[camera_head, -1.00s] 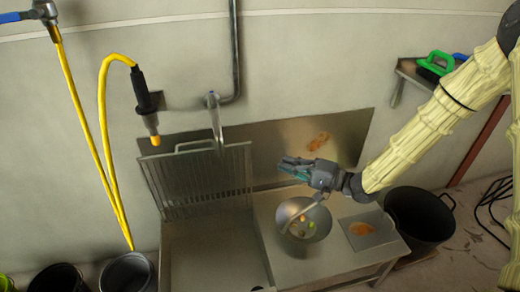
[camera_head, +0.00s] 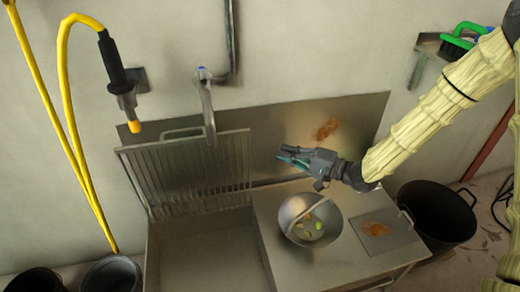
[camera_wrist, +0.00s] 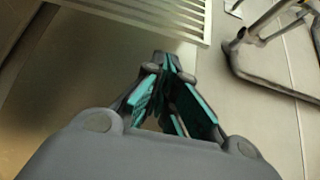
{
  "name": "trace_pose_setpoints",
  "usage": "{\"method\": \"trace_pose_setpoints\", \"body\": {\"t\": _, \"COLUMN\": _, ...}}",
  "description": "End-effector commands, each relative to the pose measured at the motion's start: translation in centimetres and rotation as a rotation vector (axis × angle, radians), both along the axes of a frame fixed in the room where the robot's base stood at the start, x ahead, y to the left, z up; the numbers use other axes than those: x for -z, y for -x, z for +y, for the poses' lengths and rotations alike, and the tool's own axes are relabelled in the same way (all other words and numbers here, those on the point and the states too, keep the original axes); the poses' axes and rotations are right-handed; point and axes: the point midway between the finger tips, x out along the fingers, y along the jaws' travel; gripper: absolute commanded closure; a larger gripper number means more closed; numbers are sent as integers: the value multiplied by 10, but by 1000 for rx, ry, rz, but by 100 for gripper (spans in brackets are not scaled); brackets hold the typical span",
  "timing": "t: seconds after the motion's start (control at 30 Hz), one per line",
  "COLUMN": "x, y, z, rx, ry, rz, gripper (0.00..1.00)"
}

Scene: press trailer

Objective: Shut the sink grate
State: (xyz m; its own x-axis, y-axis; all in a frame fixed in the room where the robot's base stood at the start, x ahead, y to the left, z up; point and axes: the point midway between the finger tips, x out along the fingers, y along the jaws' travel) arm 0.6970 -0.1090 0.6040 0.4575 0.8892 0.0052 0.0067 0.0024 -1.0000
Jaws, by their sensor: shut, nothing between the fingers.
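The sink grate (camera_head: 190,172) is a slatted metal panel, raised and leaning upright against the back wall at the rear of the sink (camera_head: 205,252). A handle bar shows at its top edge. Its slats also show at the top of the wrist view (camera_wrist: 185,14). My gripper (camera_head: 288,156) is to the right of the grate, apart from it, above the counter and behind the metal bowl. In the wrist view its teal-padded fingers (camera_wrist: 172,85) come together at the tips with nothing held.
A metal bowl (camera_head: 335,221) with a raised handle and food scraps stands on the counter (camera_head: 275,222). A faucet (camera_head: 208,108) hangs in front of the grate. A yellow-hosed sprayer (camera_head: 120,80) hangs at the left. Black bins (camera_head: 440,212) stand on the floor.

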Motion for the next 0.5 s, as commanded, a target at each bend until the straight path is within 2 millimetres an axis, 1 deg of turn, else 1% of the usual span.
{"method": "trace_pose_setpoints", "body": {"t": 0.13, "x": 2, "y": -4, "z": 6, "rx": 1, "ry": 0, "rz": -1, "gripper": 100}}
{"method": "trace_pose_setpoints", "body": {"t": 0.23, "x": 3, "y": -9, "z": 16, "rx": 1, "ry": 0, "rz": -2, "gripper": 100}}
{"method": "trace_pose_setpoints", "body": {"t": 0.5, "x": 3, "y": -29, "z": 56, "rx": 0, "ry": 1, "rz": -2, "gripper": 100}}
